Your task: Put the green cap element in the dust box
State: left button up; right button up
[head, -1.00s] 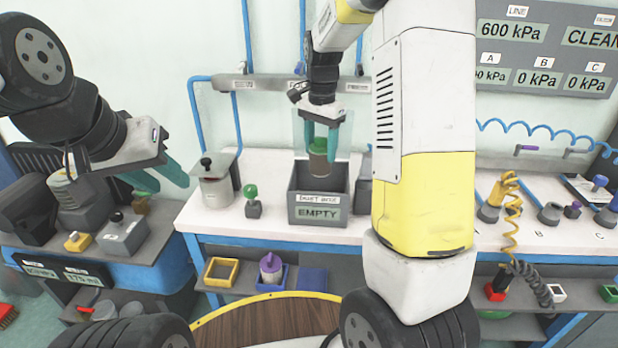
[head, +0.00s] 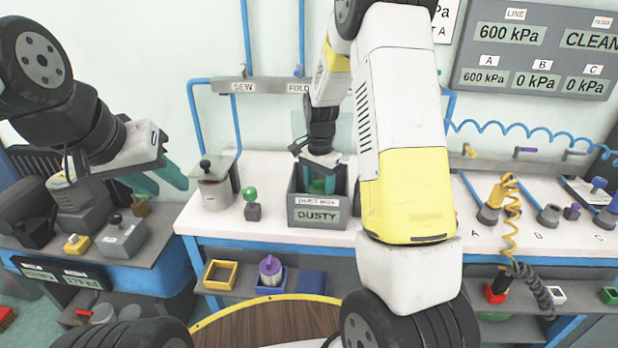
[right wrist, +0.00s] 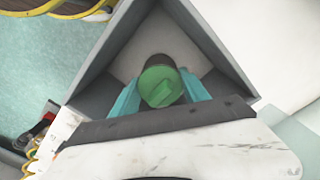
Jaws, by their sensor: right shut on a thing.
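The green cap element (right wrist: 162,86) is a dark cylinder with a green top. My right gripper (right wrist: 160,92) is shut on it, with teal fingers on both sides. In the head view the right gripper (head: 318,182) reaches down into the dust box (head: 316,215), a grey open box whose display reads DUSTY. The green top (head: 318,187) shows between the fingers inside the box walls. I cannot tell whether the element touches the box floor. My left gripper (head: 157,182) is open and empty at the left, its fingers apart above the left-hand bench.
A green-knobbed part (head: 251,203) stands left of the box, with a grey metal pot (head: 215,187) beyond it. The white bench (head: 275,170) is clear between them and the back. Coiled yellow hose (head: 510,225) and tools stand to the right.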

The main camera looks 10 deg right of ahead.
jog(key=shift+f, duration=0.15)
jog(key=o, duration=1.4)
notch_tip(320, 180, up, 12)
jog(key=shift+r, duration=0.2)
jog(key=s+r+n+t+y, duration=0.2)
jog(key=s+r+n+t, duration=0.15)
jog(key=s+r, duration=0.6)
jog(key=s+a+r+n+t, duration=0.1)
jog(key=s+n, duration=0.2)
jog(key=s, duration=0.4)
jog(key=s+a+n+t, duration=0.1)
jog(key=s+n, duration=0.3)
jog(key=s, duration=0.3)
jog(key=shift+s+r+t, duration=0.35)
jog(key=shift+s+r, duration=0.05)
jog(key=shift+a, duration=0.1)
